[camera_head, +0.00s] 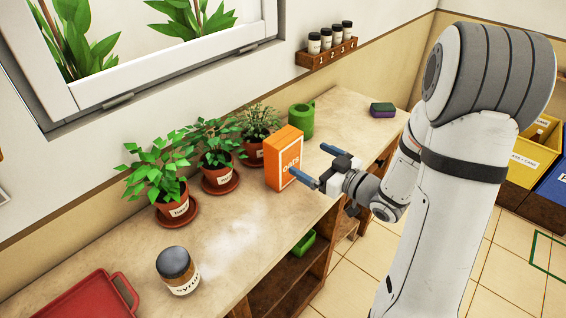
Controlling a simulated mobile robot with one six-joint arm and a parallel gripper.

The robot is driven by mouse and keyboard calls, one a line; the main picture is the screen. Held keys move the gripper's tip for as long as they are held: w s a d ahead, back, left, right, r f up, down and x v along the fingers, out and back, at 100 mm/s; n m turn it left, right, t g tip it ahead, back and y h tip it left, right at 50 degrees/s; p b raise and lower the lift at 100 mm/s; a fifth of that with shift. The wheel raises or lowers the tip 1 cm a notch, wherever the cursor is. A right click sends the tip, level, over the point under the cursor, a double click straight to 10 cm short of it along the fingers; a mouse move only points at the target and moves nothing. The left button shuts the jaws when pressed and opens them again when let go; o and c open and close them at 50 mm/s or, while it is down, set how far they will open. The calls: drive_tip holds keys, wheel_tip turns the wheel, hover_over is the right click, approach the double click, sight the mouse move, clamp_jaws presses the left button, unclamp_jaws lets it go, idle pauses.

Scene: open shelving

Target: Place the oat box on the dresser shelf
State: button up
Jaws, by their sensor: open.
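The orange oat box (284,158), labelled "OATS", stands upright on the wooden dresser top (262,235) near the potted plants. My gripper (315,165) is open, with its two blue fingers pointing left toward the box. One finger is beside the box's lower right side and the other is farther back; I cannot tell whether either touches it. The open dresser shelf (290,285) lies below the top, facing right, and is partly in shadow.
A green container (303,243) sits in the shelving.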

sight(291, 151)
drive_tip(key=shift+y, duration=0.6)
drive_tip(key=x, duration=0.4)
drive_tip(key=p+x, duration=0.1)
drive_tip(key=x, duration=0.1)
drive_tip(key=shift+s+a+f, duration=0.15)
drive_tip(key=shift+s+a, duration=0.05)
drive_tip(key=shift+a, duration=0.2)
drive_tip(key=x, duration=0.1)
drive_tip(key=p+x, duration=0.1)
drive_tip(key=x, duration=0.3)
drive_tip(key=shift+w+a+f+p, duration=0.1)
drive_tip(key=shift+w+f+p, duration=0.2)
drive_tip(key=shift+f+p, duration=0.1)
drive_tip(key=c, duration=1.1)
